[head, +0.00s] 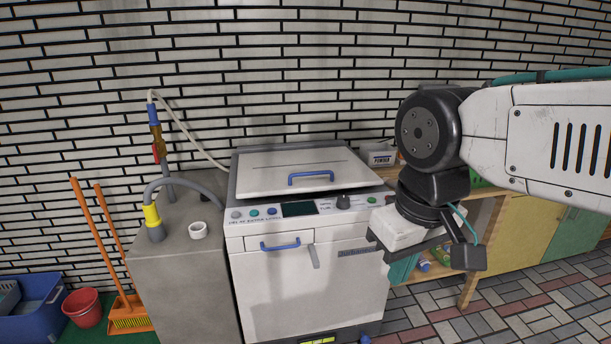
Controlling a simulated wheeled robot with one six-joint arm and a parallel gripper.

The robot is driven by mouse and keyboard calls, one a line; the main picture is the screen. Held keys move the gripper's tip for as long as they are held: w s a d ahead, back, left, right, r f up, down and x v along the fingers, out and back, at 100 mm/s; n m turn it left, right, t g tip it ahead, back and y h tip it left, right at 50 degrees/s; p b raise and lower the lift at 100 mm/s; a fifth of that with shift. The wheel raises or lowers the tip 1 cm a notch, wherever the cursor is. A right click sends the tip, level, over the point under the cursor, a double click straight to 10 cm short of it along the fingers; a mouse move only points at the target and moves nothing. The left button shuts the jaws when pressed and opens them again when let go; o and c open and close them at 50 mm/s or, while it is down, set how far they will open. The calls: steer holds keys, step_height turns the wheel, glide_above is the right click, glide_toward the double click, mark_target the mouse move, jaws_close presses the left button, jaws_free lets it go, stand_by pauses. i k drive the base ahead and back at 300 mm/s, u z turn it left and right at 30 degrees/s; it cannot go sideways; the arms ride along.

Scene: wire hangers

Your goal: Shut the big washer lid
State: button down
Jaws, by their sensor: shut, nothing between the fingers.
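The big washer (310,268) is a white front-panelled machine against the brick wall. Its lid (300,168) is a white panel with a blue handle (311,178), lying down or nearly down over the top. A dark line shows under its front edge; I cannot tell whether it is fully flush. My gripper (467,258) hangs to the right of the washer's control panel, apart from the lid. It is shut and holds nothing. My arm comes in from the right and hides part of the washer's right side.
A grey block (185,270) with pipes and a white cup (198,230) stands left of the washer. A wooden bench (485,200) with a powder box (381,158) is to the right. A broom (125,300), red bucket (82,307) and blue tub (35,315) are at left. Tiled floor at lower right is clear.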

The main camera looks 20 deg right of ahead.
mark_target(266, 174)
steer(key=i, duration=1.15)
steer(key=z, duration=0.4)
